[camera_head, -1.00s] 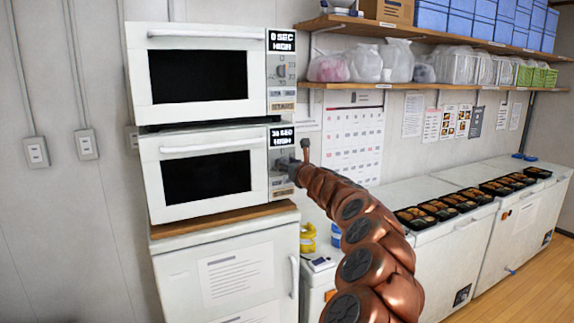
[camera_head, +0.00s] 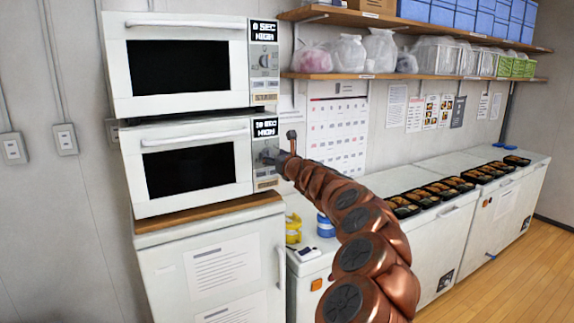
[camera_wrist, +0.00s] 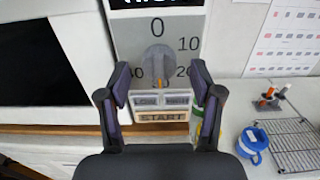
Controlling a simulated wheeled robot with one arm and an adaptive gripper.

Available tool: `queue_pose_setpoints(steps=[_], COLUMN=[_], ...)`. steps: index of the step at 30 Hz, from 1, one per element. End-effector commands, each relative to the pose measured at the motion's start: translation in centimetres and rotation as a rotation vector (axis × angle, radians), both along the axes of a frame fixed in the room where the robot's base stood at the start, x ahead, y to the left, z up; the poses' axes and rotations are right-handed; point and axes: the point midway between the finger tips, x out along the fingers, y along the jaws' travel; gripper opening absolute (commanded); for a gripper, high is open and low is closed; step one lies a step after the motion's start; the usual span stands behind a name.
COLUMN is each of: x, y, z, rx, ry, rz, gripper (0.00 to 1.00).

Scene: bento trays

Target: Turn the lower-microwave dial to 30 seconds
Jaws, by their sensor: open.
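The lower microwave (camera_head: 130,165) is white with a dark door and stands directly under another microwave. Its display (camera_head: 265,128) seems to read 30 SEC HIGH, in small blurred text. In the wrist view the grey dial (camera_wrist: 157,58) has 0 above it, 10 and 20 on its right and 40 at lower left. Its orange mark points down, between 20 and 40. My gripper (camera_wrist: 160,88) is open, with one finger to each side of the dial's lower part and nothing held. In the head view my gripper (camera_head: 270,156) is at the control panel and covers most of the dial.
The upper microwave (camera_head: 117,62) shows 0 SEC HIGH. LOW and HIGH buttons and a START button (camera_wrist: 163,116) sit below the lower dial. A shelf (camera_head: 400,76) with bags juts out at the right. Filled bento trays (camera_head: 402,211) line the white freezers (camera_head: 440,225).

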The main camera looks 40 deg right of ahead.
Motion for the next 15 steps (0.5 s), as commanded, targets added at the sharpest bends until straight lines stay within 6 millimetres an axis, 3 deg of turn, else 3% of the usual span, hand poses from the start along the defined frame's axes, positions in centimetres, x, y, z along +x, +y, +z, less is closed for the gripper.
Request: queue_pose_setpoints(steps=[15], x=[-4.3], y=[0.3], z=[0.2], rx=[0.004], ry=[-0.004], rz=[-0.001], gripper=[0.65])
